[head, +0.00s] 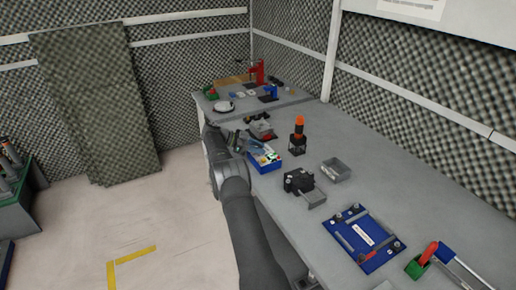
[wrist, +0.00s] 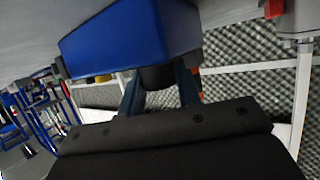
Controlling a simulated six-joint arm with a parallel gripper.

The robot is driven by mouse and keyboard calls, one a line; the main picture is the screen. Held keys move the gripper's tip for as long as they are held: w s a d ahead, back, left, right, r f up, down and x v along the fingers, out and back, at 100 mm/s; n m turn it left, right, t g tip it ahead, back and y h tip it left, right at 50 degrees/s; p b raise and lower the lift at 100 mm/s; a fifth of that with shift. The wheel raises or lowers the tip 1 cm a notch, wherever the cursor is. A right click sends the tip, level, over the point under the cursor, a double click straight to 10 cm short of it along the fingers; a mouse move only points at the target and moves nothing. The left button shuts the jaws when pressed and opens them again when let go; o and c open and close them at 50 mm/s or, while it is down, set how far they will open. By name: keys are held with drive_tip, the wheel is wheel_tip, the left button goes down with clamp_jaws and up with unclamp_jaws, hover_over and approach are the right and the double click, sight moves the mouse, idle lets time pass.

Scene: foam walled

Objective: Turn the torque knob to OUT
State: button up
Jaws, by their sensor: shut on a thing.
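In the wrist view a blue housing (wrist: 130,38) fills the upper middle, and a short black knob (wrist: 157,76) sticks out from its side. I take this to be the torque knob. My gripper (wrist: 160,88) has one finger on each side of the knob and is shut on it. The knob's pointer and any OUT mark cannot be made out. In the head view a blue unit (head: 266,166) with small light and coloured parts on top sits at the bench's left edge, beside my gripper (head: 245,143). The knob is hidden there.
On the grey bench (head: 375,180) stand a black device with an orange top (head: 298,136), a black fixture (head: 300,182), a grey tray (head: 336,170) and a blue plate (head: 362,239). A red press (head: 258,72) stands farther back. Floor left of the bench is open.

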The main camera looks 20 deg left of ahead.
sight(261, 147)
drive_tip(key=shift+d+r, duration=0.1)
drive_tip(key=shift+d, duration=0.05)
drive_tip(key=o, duration=1)
drive_tip(key=shift+c, duration=0.2)
drive_tip(key=r, duration=0.2)
drive_tip(key=d+r, duration=0.1)
drive_tip(key=r, duration=0.2)
drive_tip(key=shift+s, duration=0.1)
drive_tip(key=s+d+r, duration=0.2)
drive_tip(key=d+r, duration=0.4)
drive_tip(key=d, duration=0.4)
drive_tip(key=shift+d, duration=0.2)
